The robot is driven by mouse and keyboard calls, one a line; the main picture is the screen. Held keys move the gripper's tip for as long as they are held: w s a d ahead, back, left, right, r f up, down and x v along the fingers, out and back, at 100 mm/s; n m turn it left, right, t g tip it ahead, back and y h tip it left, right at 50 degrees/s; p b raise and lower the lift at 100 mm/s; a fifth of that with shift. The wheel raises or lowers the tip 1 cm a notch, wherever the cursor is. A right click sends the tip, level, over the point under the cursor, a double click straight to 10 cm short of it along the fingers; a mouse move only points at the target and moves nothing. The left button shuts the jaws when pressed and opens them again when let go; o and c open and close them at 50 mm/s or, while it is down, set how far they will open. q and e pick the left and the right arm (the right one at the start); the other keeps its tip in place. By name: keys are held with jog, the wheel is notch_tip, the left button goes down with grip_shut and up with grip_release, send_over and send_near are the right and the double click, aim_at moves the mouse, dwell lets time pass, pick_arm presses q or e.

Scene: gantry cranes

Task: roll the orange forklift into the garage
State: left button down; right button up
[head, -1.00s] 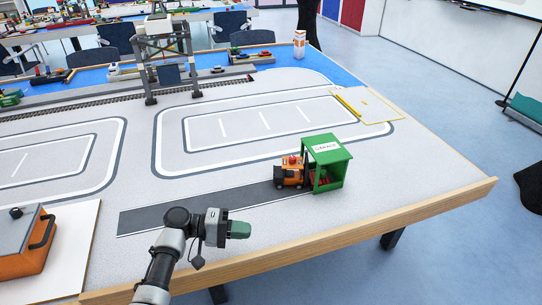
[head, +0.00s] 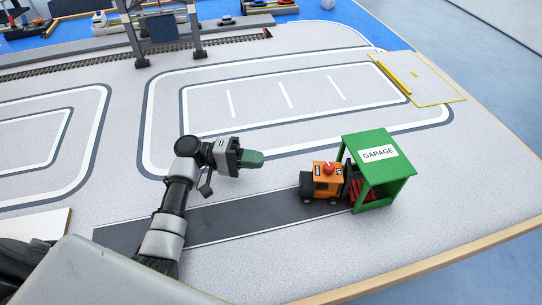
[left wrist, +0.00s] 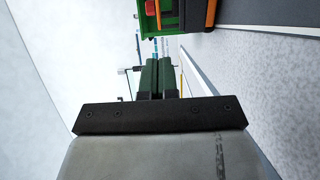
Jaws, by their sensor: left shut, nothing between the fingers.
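The orange forklift (head: 325,183), with a red knob on top and black wheels, stands on the dark road strip. Its body is outside the green garage (head: 377,154), at the left opening. Its front end and a red load (head: 361,190) are under the garage roof. My left gripper (head: 251,159) is shut and empty, left of the forklift and apart from it, over the far side of the strip. In the left wrist view its closed fingers (left wrist: 158,76) show, with green, red and orange parts at the top edge that I cannot clearly tell apart. My right gripper is out of view.
The dark road strip (head: 240,218) runs left from the garage and is clear behind the forklift. A yellow-edged plate (head: 425,80) lies at the back right. A gantry crane (head: 160,28) stands at the back. The wooden table edge (head: 440,262) is in front.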

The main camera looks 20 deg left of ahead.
aim_at(307, 190)
pick_arm(q)
jog(key=p+x, duration=0.1)
jog(key=x, duration=0.8)
jog(key=shift+s+r+p, duration=0.15)
jog(key=shift+r+p, duration=0.05)
jog(key=shift+p, duration=0.15)
jog(key=shift+s+d+p, duration=0.5)
jog(key=shift+s+d, duration=0.25)
jog(key=shift+d, duration=0.25)
jog(key=shift+s+d, duration=0.4)
jog(key=shift+d, duration=0.1)
jog(key=shift+f, duration=0.1)
jog(key=shift+s+d, duration=0.1)
jog(key=shift+d, duration=0.05)
jog(key=shift+s+d+p, duration=0.35)
jog(key=shift+s+d, duration=0.25)
jog(key=shift+d, duration=0.35)
jog(key=shift+w, duration=0.1)
